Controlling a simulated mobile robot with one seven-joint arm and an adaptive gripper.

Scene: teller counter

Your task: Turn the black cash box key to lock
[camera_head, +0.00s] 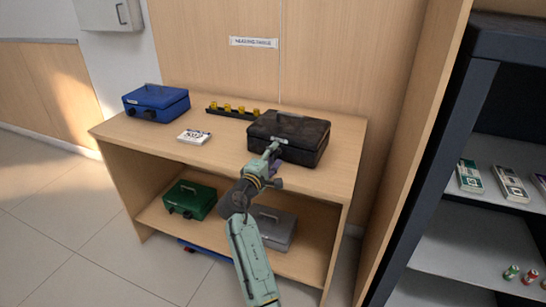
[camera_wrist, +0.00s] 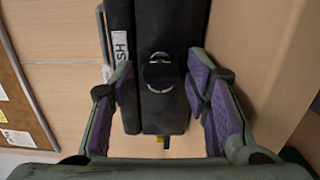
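The black cash box (camera_head: 295,132) stands on the right part of the wooden counter, with its lid down. In the wrist view the box (camera_wrist: 150,30) fills the upper middle, with a white label to the left of its lock. The black key (camera_wrist: 160,75) shows as a dark round-ended piece at the lock, in front of the box face. My gripper (camera_wrist: 160,82) is open, with one purple-padded finger on each side of the key and visible gaps between. In the head view my gripper (camera_head: 270,158) is at the box's front face and hides the key.
A blue cash box (camera_head: 156,102), a stack of paper (camera_head: 194,137) and a black rack with yellow pieces (camera_head: 233,113) share the counter top (camera_head: 215,160). Green (camera_head: 190,199) and grey (camera_head: 275,228) boxes sit on the shelf below. A dark shelving unit (camera_head: 450,110) stands at right.

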